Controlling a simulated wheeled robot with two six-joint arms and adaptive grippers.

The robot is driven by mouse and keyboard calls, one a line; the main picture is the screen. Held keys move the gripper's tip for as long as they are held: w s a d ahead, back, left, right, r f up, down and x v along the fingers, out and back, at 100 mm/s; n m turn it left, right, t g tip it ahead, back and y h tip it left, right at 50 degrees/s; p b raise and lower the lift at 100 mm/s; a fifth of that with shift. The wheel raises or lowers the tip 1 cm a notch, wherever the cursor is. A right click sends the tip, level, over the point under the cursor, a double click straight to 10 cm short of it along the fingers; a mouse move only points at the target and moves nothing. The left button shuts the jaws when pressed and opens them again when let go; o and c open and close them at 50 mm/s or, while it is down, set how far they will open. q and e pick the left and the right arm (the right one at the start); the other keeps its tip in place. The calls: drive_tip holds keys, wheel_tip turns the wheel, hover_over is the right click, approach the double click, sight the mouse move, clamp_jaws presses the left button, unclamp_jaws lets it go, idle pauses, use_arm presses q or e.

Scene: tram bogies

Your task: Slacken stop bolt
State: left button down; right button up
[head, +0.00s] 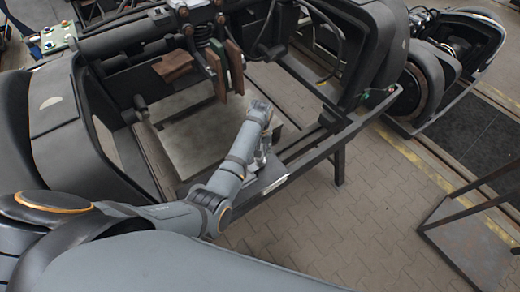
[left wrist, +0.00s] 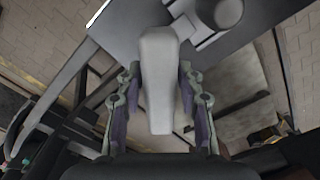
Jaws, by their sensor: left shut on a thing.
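My left arm reaches in from the left in the head view, and its gripper (head: 263,153) points down at the bogie's near side, over a grey plate (head: 262,183). In the left wrist view the left gripper (left wrist: 163,120) has its two fingers on either side of a pale grey, rounded bar (left wrist: 158,75), shut on it. The bar lies above or against the grey plate (left wrist: 115,25); I cannot tell whether they touch. I cannot make out the stop bolt in either view. My right gripper is not in view.
The dark bogie frame (head: 75,125) surrounds the work area, with brown and green pads (head: 174,66) hanging near its middle. A second bogie part with a wheel (head: 412,92) stands at the upper right. A metal stand (head: 462,225) is at the right. The paved floor (head: 340,235) between is clear.

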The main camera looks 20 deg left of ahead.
use_arm(q)
drive_tip(key=n, duration=0.4)
drive_tip(key=shift+d, duration=0.1)
drive_tip(key=n, duration=0.4)
drive_tip(key=shift+w+n, duration=0.1)
drive_tip(key=shift+n, duration=0.3)
drive_tip(key=shift+r, duration=3.05)
drive_tip(key=shift+f, duration=0.1)
